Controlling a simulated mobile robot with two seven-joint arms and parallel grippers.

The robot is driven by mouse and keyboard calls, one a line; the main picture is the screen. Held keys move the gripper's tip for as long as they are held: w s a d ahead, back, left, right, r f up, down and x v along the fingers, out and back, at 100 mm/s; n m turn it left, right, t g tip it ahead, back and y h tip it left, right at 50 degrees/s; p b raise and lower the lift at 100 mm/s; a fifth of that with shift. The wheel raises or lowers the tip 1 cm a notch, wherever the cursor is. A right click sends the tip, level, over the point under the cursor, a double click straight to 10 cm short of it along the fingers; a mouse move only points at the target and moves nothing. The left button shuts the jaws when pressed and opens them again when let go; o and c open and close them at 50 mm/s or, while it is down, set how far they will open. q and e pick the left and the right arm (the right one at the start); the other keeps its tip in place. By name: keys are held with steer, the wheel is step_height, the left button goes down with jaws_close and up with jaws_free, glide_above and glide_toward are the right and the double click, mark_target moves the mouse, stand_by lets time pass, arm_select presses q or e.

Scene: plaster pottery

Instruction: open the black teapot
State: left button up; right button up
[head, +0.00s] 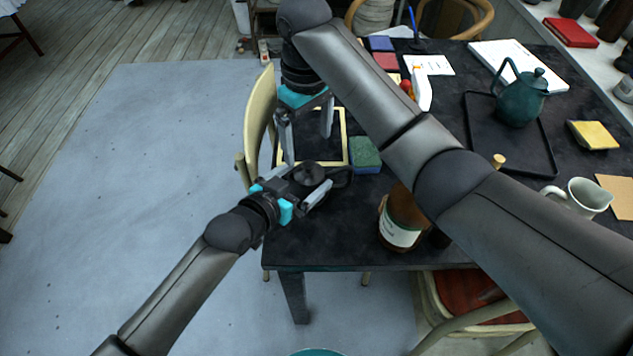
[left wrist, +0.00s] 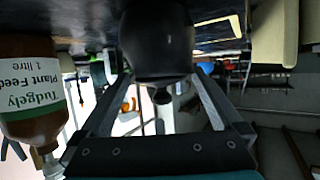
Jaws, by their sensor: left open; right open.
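The black teapot (head: 310,173) stands near the left edge of the dark table, with its handle to the right. My left gripper (head: 309,178) is open, with one finger on each side of the teapot body; contact is unclear. In the left wrist view, which is upside down, the teapot (left wrist: 158,42) shows dark between the spread fingers, its lid knob pointing down in the picture. My right gripper (head: 308,147) is open and empty, fingers pointing down, just above and beyond the teapot in the head view. The teapot's lid appears seated.
A brown plant feed bottle (head: 402,218) stands right of the teapot. A green sponge-like block (head: 365,154) and a pale-framed slate (head: 342,122) lie behind. A teal teapot (head: 521,98) stands on a black tray (head: 545,160). A chair (head: 259,115) adjoins the table's left edge.

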arm_select(q)
steer(key=shift+c, duration=0.4)
jaws_close()
stand_by(0.5)
